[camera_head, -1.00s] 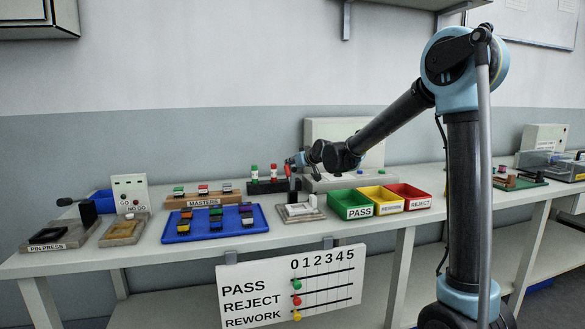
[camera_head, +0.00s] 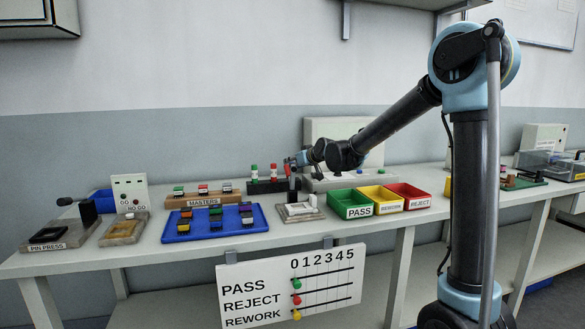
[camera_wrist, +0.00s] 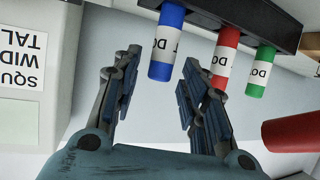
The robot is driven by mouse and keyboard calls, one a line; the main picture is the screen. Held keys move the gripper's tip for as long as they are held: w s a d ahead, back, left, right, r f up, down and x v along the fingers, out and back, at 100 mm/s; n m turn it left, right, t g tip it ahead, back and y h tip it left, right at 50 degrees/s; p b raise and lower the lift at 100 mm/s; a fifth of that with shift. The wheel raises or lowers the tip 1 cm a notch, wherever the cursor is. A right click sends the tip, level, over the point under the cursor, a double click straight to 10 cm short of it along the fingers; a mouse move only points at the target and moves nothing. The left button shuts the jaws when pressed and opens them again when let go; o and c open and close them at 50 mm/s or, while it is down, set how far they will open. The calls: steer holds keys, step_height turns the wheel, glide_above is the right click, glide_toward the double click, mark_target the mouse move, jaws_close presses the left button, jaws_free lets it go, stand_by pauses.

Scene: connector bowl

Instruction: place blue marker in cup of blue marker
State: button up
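The blue marker (camera_wrist: 167,45), with a white label band, shows in the wrist view. Its far end meets the black marker holder (camera_wrist: 230,14), and its near end points toward my gripper. My gripper (camera_wrist: 158,70) is open, with one finger on each side of the marker and visible gaps between. The cup itself is hidden, so I cannot tell how deep the marker sits. In the head view my gripper (camera_head: 292,163) is at the right end of the black holder (camera_head: 268,186), and the blue marker cannot be made out there.
A red marker (camera_wrist: 225,55) and a green marker (camera_wrist: 262,70) stand in the same holder, close to one finger. A red cylinder (camera_wrist: 295,134) is at the right of the wrist view. A white box with lettering (camera_wrist: 35,70) is at the left. Green, yellow and red bins (camera_head: 350,211) stand to the right.

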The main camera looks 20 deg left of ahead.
steer(key=v, duration=1)
steer(key=shift+d, duration=0.2)
steer(key=shift+s+d, duration=0.1)
